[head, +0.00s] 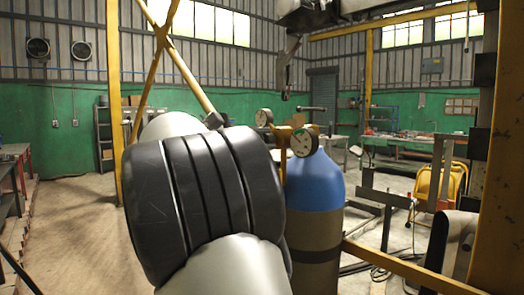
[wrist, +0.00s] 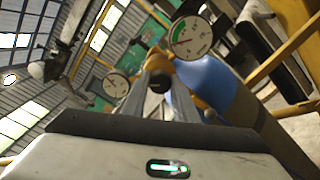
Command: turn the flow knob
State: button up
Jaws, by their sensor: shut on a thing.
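The flow knob (wrist: 160,83) shows in the wrist view as a small dark round piece on the brass regulator, between the two pressure gauges. My gripper (wrist: 158,70) has its two grey fingers on either side of the knob and is shut on it. The regulator (head: 284,134) sits on top of a blue gas cylinder (head: 315,185) in the head view. My arm hides the knob and fingers in the head view. The knob's turn angle cannot be told.
A yellow rail (head: 410,270) runs low to the right of the cylinder. A yellow post (head: 496,150) stands at the right edge. A workbench (head: 415,143) is behind. Open floor (head: 80,225) lies at the left.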

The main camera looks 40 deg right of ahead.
jog(key=m+b, duration=0.4)
jog(key=shift+f+m, duration=0.15)
jog(key=shift+m, duration=0.15)
dwell(0.5)
jog(key=o, duration=1.1)
jog(key=shift+c, duration=0.2)
jog(key=s+a+p, duration=0.1)
jog(key=a, duration=1.6)
jog(key=shift+a+r, duration=0.2)
jog(key=shift+r, duration=0.15)
jog(key=shift+s, duration=0.1)
